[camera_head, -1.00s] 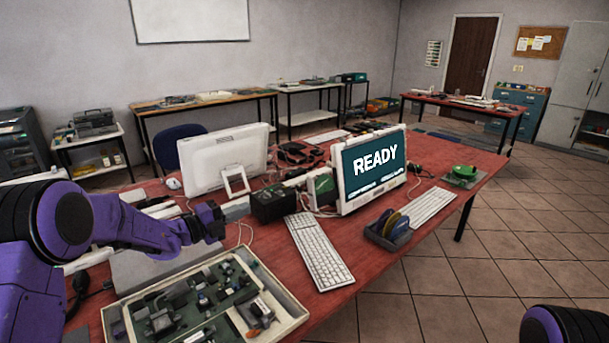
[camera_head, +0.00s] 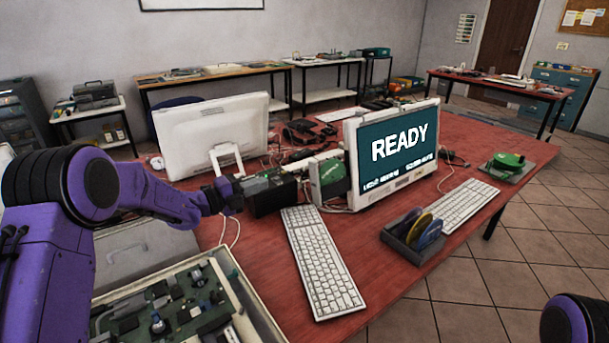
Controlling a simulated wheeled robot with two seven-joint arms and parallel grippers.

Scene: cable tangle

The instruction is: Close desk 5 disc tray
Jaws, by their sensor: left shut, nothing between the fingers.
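A black box-shaped unit (camera_head: 270,200), which looks like the disc drive, stands on the red desk (camera_head: 275,255) between the two monitors. A short grey piece (camera_head: 254,186), perhaps its disc tray, shows at the unit's left side, close to my fingertips. My left gripper (camera_head: 233,194) is shut and empty, reaching from the left to this side of the unit. I cannot tell whether it touches the grey piece. The desk's number is not readable. My right gripper is out of view; only part of my right arm shows at the lower right.
A monitor reading READY (camera_head: 392,155) stands right of the unit, with a green-fronted box (camera_head: 328,178) between. A white keyboard (camera_head: 320,262) lies in front. An open case of circuit boards (camera_head: 265,325) fills the lower left. A disc holder (camera_head: 413,236) stands at right.

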